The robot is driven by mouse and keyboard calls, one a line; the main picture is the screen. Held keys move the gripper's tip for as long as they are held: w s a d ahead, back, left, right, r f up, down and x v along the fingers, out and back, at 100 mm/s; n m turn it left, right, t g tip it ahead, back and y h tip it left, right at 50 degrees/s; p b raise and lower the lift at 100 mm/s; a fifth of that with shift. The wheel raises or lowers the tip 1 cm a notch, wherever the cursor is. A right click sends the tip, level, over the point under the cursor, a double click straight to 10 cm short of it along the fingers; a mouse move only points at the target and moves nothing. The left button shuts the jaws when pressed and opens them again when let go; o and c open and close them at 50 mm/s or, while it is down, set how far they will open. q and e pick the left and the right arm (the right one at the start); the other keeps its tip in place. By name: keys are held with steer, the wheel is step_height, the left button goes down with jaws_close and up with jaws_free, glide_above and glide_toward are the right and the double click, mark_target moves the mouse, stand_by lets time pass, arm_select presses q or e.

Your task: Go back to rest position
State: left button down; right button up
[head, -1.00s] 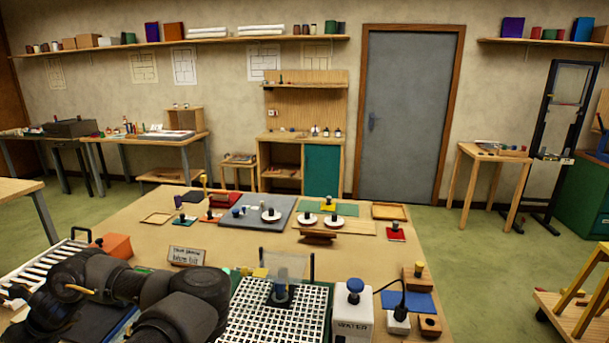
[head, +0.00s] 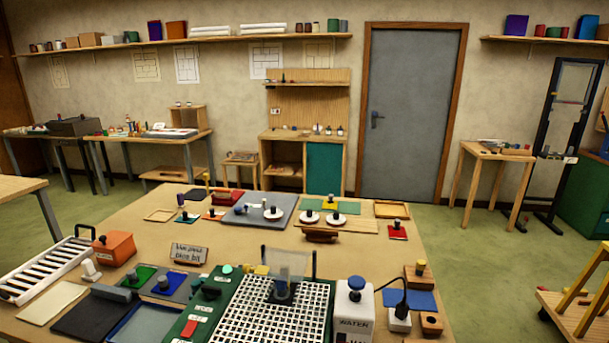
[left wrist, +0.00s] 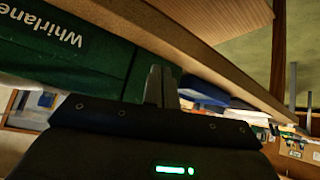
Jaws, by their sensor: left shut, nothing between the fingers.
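My left gripper (left wrist: 161,84) shows only in the left wrist view, its fingers together with nothing seen between them. It is beside a dark green surface with upside-down white lettering (left wrist: 55,38) and near a tan edge (left wrist: 190,50) that looks like the worktable's. Neither of my arms shows in the head view. My right gripper is in no view.
The worktable (head: 130,205) carries a white grid on a green base (head: 265,315), a white water unit (head: 353,312), an orange block (head: 115,248) and a white slatted rack (head: 45,270). Green floor (head: 460,260) lies open to the right.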

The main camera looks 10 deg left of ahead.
arm_select(q)
steer(key=s+d+f+m+g+h, duration=0.1)
steer(key=s+d+f+m+g, duration=0.15)
steer(key=s+d, duration=0.35)
steer(key=s+d+f+m+g+h, duration=0.2)
steer(key=s+d+f+m, duration=0.25)
steer(key=s, duration=0.35)
step_height(320, 180, down, 30)
steer(key=s+r+g+b, duration=0.1)
steer(key=s+g+b, duration=0.1)
steer(key=s+b, duration=0.1)
steer(key=s+a+f+b, duration=0.2)
steer(key=s+f, duration=1.4)
steer(key=f, duration=0.2)
steer(key=shift+f+g+y+b, duration=0.3)
steer(key=shift+f+g+b, duration=0.05)
steer(key=shift+g, duration=0.1)
